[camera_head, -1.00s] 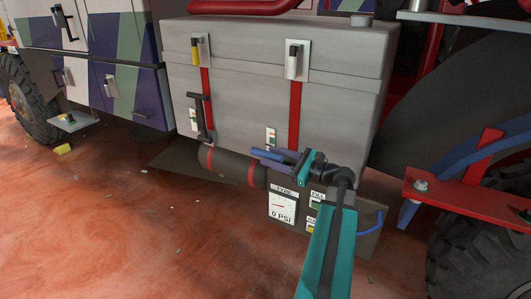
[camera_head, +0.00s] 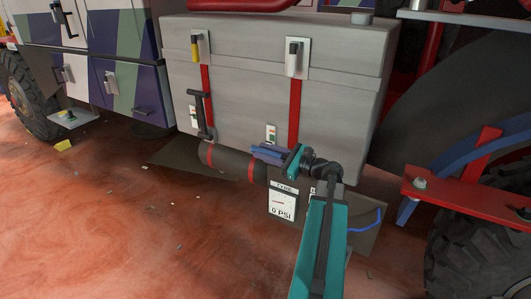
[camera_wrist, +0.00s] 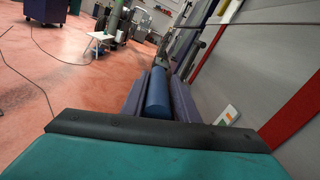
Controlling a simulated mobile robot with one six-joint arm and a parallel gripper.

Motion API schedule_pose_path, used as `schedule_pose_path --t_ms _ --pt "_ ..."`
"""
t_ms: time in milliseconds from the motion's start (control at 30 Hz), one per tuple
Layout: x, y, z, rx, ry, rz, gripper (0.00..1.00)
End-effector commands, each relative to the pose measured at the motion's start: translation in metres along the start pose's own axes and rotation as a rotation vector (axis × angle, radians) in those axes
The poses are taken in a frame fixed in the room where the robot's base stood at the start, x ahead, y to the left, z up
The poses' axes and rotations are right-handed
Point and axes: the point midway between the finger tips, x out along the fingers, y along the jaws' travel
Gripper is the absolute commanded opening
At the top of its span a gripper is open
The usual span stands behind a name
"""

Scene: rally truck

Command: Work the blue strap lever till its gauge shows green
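The blue strap lever's handle (camera_wrist: 157,92) shows in the wrist view as a blue cylinder between the two purple fingers of my gripper (camera_wrist: 160,85). The fingers look snug on both its sides. In the head view my gripper (camera_head: 268,153) is low in front of the grey box, by the lower end of the right red strap (camera_head: 294,112); it hides most of the lever. A small gauge plate (camera_head: 271,133) sits just above my gripper, with green and a reddish mark; it also shows in the wrist view (camera_wrist: 227,116). Its reading is too small to tell.
A black lever (camera_head: 201,115) hangs on the left strap of the grey box (camera_head: 245,90). A dark tank with red bands (camera_head: 228,160) and a tyre gauge panel (camera_head: 282,205) are below. A red bracket (camera_head: 465,195) juts out at right.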

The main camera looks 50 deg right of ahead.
Motion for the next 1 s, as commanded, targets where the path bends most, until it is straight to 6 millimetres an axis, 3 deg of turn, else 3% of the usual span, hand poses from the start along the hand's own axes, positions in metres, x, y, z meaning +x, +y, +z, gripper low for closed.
schedule_pose_path --t_ms 1000 --pt "-0.0001 -0.005 0.0047 0.004 -0.001 0.003 0.0"
